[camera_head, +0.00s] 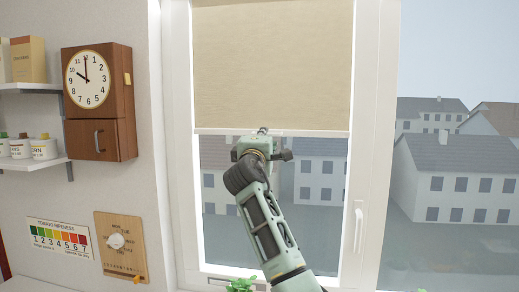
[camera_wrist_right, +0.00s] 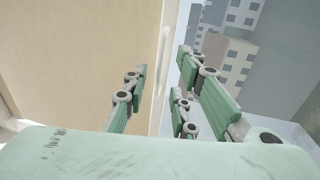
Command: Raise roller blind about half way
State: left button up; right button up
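The beige roller blind (camera_head: 272,65) hangs over the upper part of the window in the head view, its top beyond the picture. Its pale bottom bar (camera_head: 325,133) is level, with clear glass below. My right gripper (camera_head: 262,131) is at the bar, near the middle of its width. In the right wrist view the blind (camera_wrist_right: 85,55) fills the left side, and my right gripper (camera_wrist_right: 162,85) has its green fingers apart, with the blind's pale lower edge between them. I see no firm contact. My left gripper is not in view.
The white window frame has a handle (camera_head: 358,230) at right. A clock (camera_head: 97,100), shelves with jars (camera_head: 43,148), a ripeness chart (camera_head: 60,240) and a wooden dial board (camera_head: 121,246) are on the left wall. A green plant (camera_head: 240,285) is low by the sill.

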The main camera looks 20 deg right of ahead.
jog(key=v, duration=1)
jog(key=shift+s, duration=0.1)
